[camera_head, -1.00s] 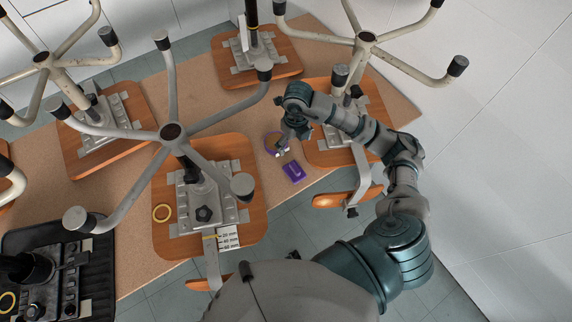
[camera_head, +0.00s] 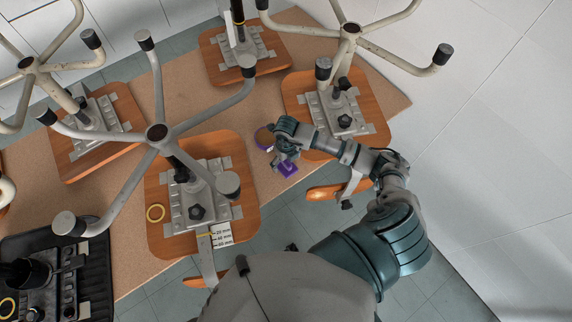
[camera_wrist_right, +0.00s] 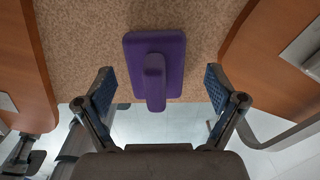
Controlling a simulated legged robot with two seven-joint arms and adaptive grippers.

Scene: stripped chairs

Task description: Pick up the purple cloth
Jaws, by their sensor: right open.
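The purple thing (camera_head: 289,170) lies on the tan tabletop near its front edge, between two upturned chair seats. In the right wrist view it is a flat purple rectangle with a narrower raised strip (camera_wrist_right: 155,82) on it, looking more like a solid block than loose cloth. My right gripper (camera_head: 280,160) is just above it, partly covering it in the head view. In the right wrist view the gripper (camera_wrist_right: 159,80) is open, one finger on each side of the purple thing, with clear gaps. My left gripper is out of view.
Upturned wooden seats with metal plates stand left (camera_head: 246,178) and right (camera_head: 376,137). A grey star-shaped chair base (camera_head: 157,133) rises over the left one.

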